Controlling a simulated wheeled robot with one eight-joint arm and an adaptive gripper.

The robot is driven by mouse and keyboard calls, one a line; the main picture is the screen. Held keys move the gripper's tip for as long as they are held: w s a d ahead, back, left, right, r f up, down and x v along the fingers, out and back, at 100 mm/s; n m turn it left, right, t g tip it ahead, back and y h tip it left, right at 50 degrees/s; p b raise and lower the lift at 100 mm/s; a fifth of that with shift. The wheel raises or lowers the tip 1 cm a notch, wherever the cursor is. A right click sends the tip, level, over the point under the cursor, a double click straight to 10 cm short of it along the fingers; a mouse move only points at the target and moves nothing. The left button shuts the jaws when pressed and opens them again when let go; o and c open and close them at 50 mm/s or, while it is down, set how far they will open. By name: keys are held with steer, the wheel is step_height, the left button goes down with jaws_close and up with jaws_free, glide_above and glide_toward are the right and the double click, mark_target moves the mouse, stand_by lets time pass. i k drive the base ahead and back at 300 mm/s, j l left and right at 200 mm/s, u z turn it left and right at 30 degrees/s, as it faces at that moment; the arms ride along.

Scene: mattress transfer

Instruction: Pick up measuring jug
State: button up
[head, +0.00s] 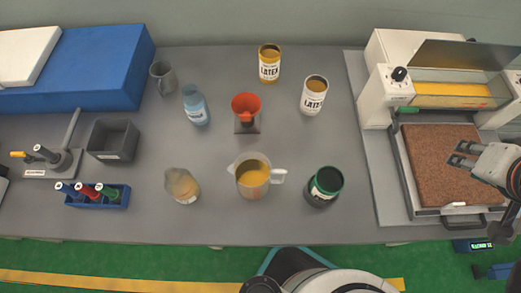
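A clear measuring jug (252,178) with orange-yellow liquid stands upright near the front middle of the grey table. Its spout points to the left and its handle (277,176) to the right. My gripper (456,154) is at the far right, over the brown board of the machine, well apart from the jug. Its two fingers are spread and nothing shows between them.
A green-topped dark jar (324,186) stands right of the jug, and a beaker (182,185) with yellowish contents stands to its left. Behind are a red funnel (246,107), two latex cans (314,96) and a blue bottle (195,107). The machine (385,92) fills the right.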

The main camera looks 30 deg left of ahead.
mark_target(252, 171)
steer(key=j+u, duration=0.1)
steer(key=u, duration=0.3)
steer(key=k+j+u, duration=0.1)
steer(key=u, duration=0.3)
steer(key=j+u, duration=0.1)
steer(key=u, duration=0.3)
steer(key=j+u, duration=0.15)
steer(key=u, duration=0.25)
steer(key=k+j+z, duration=0.75)
steer(key=k+j, duration=0.2)
steer(key=k+j+z, duration=0.35)
steer(key=k, duration=0.2)
